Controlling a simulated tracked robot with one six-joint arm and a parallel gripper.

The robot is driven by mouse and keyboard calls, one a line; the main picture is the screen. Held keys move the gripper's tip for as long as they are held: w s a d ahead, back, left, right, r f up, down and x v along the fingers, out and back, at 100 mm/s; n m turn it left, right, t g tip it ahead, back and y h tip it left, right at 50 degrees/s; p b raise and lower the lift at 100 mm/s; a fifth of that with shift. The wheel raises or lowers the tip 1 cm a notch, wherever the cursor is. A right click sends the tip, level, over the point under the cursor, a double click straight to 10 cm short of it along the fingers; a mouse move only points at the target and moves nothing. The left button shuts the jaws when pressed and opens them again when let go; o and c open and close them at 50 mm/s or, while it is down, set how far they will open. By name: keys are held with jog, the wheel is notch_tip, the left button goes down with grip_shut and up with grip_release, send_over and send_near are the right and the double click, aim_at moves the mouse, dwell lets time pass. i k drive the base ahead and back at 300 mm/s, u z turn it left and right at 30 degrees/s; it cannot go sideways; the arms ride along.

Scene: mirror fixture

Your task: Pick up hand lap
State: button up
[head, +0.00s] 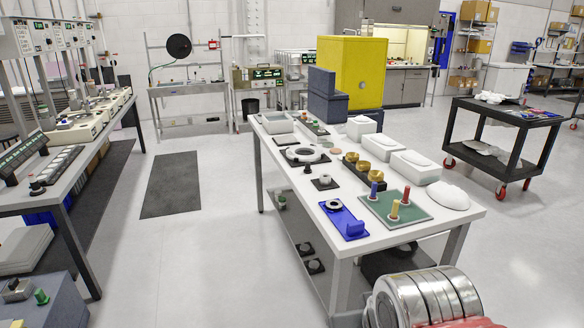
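I cannot tell for sure which object is the hand lap. On the white table (445,215), a small dark square base with a round grey piece on it (324,181) lies near the left edge. Behind it, a pale ring (305,154) rests on a black plate. A blue fixture (343,219) with a dark ring on it lies at the near end. A small dark piece with a knob (36,187) stands on the left bench. My gripper does not show in this view.
A green plate with coloured pegs (394,208), brass rings (376,169) and white boxes (415,166) crowd the table's right side. A black cart (510,135) stands at right. A silver ribbed cylinder (425,296) fills the bottom right. Floor left of the table is clear.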

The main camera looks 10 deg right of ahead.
aim_at(308, 170)
jog(key=u, duration=0.3)
jog(key=i, duration=0.7)
jog(key=u, duration=0.55)
jog(key=i, duration=2.2)
jog(key=z, duration=1.25)
jog(key=i, duration=0.85)
jog(key=z, duration=0.5)
